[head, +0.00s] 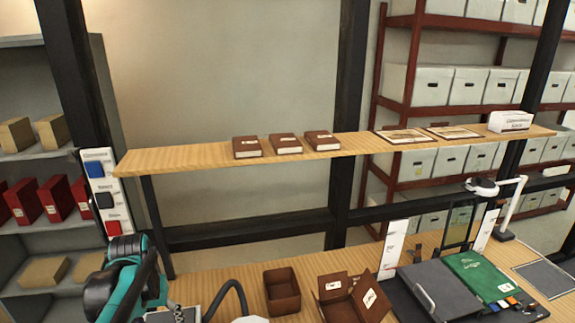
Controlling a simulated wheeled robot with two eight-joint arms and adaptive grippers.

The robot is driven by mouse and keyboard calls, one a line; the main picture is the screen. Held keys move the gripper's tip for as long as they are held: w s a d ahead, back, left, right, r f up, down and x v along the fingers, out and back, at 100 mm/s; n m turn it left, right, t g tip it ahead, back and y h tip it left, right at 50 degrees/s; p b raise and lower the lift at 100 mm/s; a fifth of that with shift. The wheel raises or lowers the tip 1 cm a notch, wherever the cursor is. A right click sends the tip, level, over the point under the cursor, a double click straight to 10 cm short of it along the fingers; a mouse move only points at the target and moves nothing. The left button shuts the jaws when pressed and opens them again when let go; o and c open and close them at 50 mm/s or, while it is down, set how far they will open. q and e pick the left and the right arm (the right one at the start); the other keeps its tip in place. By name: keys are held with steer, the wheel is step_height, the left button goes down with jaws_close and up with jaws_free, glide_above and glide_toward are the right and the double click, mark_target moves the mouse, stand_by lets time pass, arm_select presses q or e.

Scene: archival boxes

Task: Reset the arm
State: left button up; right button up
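Neither of my grippers shows clearly in the head view. A teal and black form (125,284) stands at the lower left, cut off by the bottom edge; I cannot tell whether it is part of my arm. No fingertips can be made out on it. On the work table (215,284) are an open brown box (282,291) and a second brown box with raised flaps (357,297). Nothing is seen being held.
A wooden shelf (190,158) crosses above the table, carrying three brown boxes (286,144), flat framed sheets (404,136) and a white labelled box (509,121). A grey tray (437,289), green folder (485,275) and white lamp (513,205) are at right. Dark posts (346,110) stand behind.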

arm_select(q)
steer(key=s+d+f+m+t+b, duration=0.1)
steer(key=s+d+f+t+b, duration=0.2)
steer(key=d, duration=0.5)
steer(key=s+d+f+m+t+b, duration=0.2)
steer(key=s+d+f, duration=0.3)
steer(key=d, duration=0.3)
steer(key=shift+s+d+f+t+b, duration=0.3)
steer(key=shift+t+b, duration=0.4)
steer(key=shift+b, duration=0.15)
